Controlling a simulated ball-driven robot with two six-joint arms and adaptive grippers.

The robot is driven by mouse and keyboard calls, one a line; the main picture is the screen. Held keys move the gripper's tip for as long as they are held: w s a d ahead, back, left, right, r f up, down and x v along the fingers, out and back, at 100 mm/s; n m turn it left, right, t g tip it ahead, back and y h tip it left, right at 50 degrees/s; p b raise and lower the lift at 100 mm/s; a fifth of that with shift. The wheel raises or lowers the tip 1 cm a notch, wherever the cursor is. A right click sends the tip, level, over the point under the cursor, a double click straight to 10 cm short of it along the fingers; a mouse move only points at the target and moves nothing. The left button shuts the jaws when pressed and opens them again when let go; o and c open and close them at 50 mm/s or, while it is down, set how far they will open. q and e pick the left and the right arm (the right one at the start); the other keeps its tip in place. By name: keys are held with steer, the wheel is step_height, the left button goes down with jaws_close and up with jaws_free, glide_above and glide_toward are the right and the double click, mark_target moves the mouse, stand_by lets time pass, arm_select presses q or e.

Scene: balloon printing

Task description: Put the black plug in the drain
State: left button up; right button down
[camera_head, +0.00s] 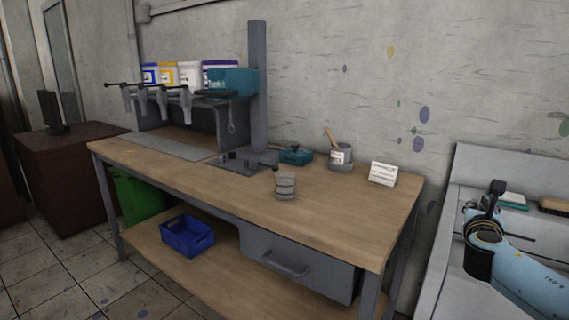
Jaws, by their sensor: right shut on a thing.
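My right arm comes in from the lower right over the grey sink unit (452,215). My right gripper (493,197) is black and small at the end of this light-blue arm. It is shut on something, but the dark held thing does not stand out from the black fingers. I cannot make out the black plug as a separate thing. The drain is not visible; the arm and the sink's front edge cover much of the unit. My left gripper is not in view.
A wooden workbench (330,222) stands left of the sink unit, with a stack of grey discs (286,186), a tin with a brush (340,157) and a white card (382,173). A teal cloth or pad (512,201) and a brush (554,205) lie at the sink's back.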

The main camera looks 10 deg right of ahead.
steer(key=shift+a+f+n+t+y, duration=0.1)
steer(key=shift+a+n+t+y, duration=0.3)
steer(key=shift+t+y, duration=0.1)
steer(key=s+a+r+n+g+y, duration=0.1)
steer(key=s+a+r+n+y, duration=0.35)
steer(key=a+n+y, duration=0.55)
steer(key=s+a+r+n+g+y, duration=0.1)
steer(key=s+a+r+n+y, duration=0.4)
steer(key=a, duration=1)
steer(key=s+a+r+n+g+y, duration=0.1)
steer(key=s+a+r+n+y, duration=0.1)
steer(key=a+r+n+y, duration=0.7)
step_height(320, 180, down, 8)
steer(key=a+m+y+b, duration=0.2)
steer(key=a+m+b, duration=0.1)
steer(key=m+b, duration=0.1)
steer(key=shift+f+m+b, duration=0.15)
steer(key=shift+m+b, duration=0.15)
steer(key=shift+b, duration=0.5)
